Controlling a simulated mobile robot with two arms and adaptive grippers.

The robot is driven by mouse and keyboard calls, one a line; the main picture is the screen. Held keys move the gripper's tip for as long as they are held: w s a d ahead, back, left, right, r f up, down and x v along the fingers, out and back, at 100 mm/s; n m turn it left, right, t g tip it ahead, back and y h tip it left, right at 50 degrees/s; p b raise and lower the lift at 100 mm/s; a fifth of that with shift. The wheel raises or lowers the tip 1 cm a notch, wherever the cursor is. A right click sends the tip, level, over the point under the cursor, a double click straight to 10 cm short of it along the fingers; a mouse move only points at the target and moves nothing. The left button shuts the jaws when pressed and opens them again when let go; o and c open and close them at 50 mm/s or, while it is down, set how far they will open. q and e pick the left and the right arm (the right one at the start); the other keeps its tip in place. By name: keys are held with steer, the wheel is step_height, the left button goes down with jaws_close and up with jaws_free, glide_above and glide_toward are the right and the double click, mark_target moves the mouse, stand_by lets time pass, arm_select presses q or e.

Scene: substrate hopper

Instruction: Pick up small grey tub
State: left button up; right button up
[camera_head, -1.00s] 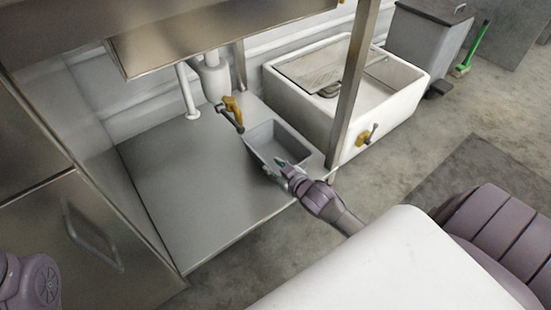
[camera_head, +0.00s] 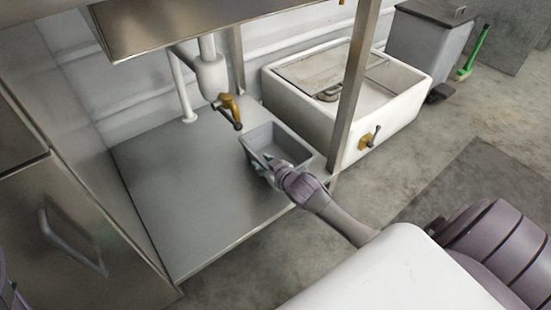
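The small grey tub (camera_head: 289,141) is an open rectangular container on the steel shelf, near its right edge and beside the brass tap. My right gripper (camera_head: 264,162) is at the tub's near-left rim. Its fingers overlap the near wall in the picture, and the wrist hides part of that side. The fingertips are too small to tell whether they are closed on the rim. The tub looks upright and seems empty. My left gripper is out of view; only a bit of my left arm shows at the lower left edge.
The steel shelf (camera_head: 190,185) is bare left of the tub. A brass tap (camera_head: 229,108) hangs just behind it, under white pipes. A steel post (camera_head: 352,90) and a white sink (camera_head: 400,110) stand to the right. A steel cabinet (camera_head: 85,215) is at left.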

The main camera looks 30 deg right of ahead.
jaws_close()
steer(key=shift+r, duration=0.1)
stand_by(0.3)
